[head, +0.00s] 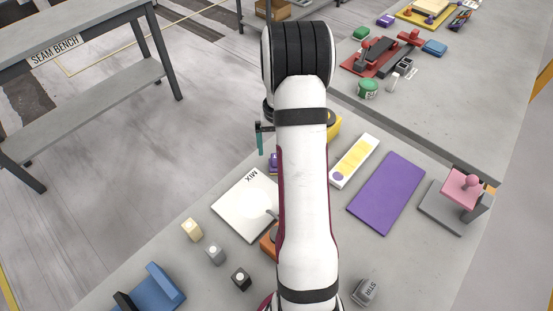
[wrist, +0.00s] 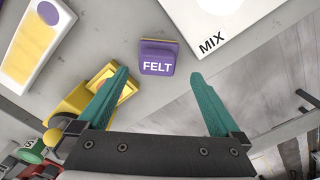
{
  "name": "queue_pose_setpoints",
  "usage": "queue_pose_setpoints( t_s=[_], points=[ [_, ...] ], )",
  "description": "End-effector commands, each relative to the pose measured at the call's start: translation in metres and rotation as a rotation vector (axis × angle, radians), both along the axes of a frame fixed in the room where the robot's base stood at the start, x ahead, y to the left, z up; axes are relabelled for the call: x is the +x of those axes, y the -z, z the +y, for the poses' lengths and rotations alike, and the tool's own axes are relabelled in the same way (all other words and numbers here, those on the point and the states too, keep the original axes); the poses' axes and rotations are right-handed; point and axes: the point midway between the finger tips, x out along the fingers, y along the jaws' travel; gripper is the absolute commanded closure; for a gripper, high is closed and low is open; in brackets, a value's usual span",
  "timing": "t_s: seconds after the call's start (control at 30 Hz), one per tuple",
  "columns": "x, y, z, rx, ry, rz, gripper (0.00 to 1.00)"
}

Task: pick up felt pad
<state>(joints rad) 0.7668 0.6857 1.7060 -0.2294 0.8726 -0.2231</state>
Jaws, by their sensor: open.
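The felt pad (wrist: 156,58) is a small purple block with a yellowish edge and a white FELT label, lying on the grey slab. In the head view only a sliver of a purple block (head: 273,163), likely the same pad, shows at the left edge of my arm. My gripper (wrist: 160,75) is open and empty, with teal fingers spread on either side of the pad's line. The pad appears between and just past the fingertips, apart from them. In the head view one teal finger (head: 260,142) shows; the rest is behind my arm.
A white MIX board (head: 243,207) lies close to the pad. A yellow object (wrist: 75,108) sits near the left finger. A white strip with yellow (head: 354,160) and a purple mat (head: 387,192) lie to the right.

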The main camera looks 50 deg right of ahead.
Motion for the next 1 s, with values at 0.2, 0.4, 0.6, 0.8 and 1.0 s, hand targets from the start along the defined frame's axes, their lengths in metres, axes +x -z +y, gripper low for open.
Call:
queue_pose_setpoints(
  t_s=[0.2,0.4,0.6,0.8,1.0],
  points=[
    [-0.010,0.038,0.004,0.003,0.000,0.004,0.00],
    [-0.009,0.057,0.003,0.000,0.001,0.000,0.00],
    [-0.009,0.057,0.003,0.000,0.001,0.000,0.09],
    [-0.009,0.057,0.003,0.000,0.001,0.000,0.45],
    [-0.009,0.057,0.003,0.000,0.001,0.000,0.81]
  ],
)
